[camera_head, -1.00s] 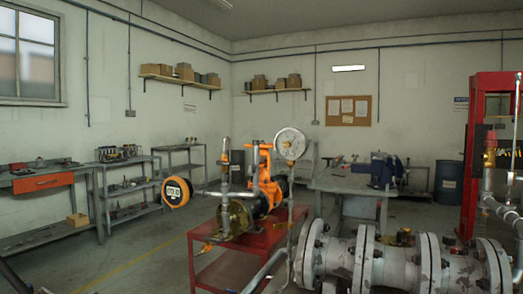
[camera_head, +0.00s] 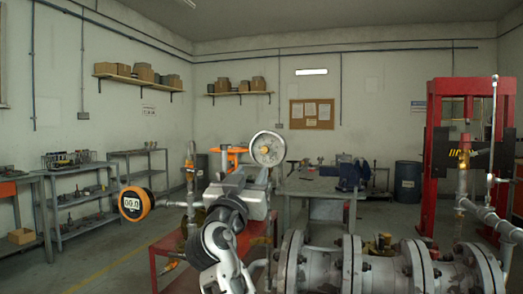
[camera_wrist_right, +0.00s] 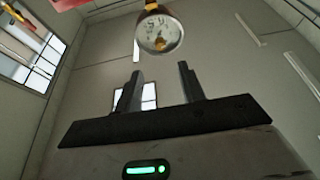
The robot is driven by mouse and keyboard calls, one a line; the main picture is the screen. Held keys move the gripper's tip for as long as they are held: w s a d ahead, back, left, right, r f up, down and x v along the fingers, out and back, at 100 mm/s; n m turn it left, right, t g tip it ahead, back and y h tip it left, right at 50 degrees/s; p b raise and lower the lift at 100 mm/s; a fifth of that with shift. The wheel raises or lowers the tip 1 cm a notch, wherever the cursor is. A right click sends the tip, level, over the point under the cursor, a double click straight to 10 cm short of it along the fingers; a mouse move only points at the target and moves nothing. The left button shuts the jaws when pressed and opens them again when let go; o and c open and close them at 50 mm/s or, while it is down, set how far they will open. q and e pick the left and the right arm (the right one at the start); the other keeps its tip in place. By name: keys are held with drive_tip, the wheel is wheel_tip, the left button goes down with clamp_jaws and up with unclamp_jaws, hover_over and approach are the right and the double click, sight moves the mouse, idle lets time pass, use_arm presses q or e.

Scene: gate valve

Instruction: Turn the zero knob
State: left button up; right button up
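I cannot make out a zero knob for certain. My right gripper (camera_head: 248,174) reaches forward over the cart. In the right wrist view its two fingers (camera_wrist_right: 160,72) are apart with nothing between them, below the dial gauge. My left gripper is not in view.
The red cart (camera_head: 168,249) is partly hidden by my right arm. Large flanged grey pipes (camera_head: 325,270) fill the lower right. A red frame (camera_head: 435,150) stands at right. A workbench (camera_head: 310,188) is behind. Open floor lies at lower left.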

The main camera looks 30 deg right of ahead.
sight(264, 150)
drive_tip(key=p+x, duration=0.2)
drive_tip(key=x, duration=0.8)
drive_tip(key=shift+w, duration=0.2)
clamp_jaws()
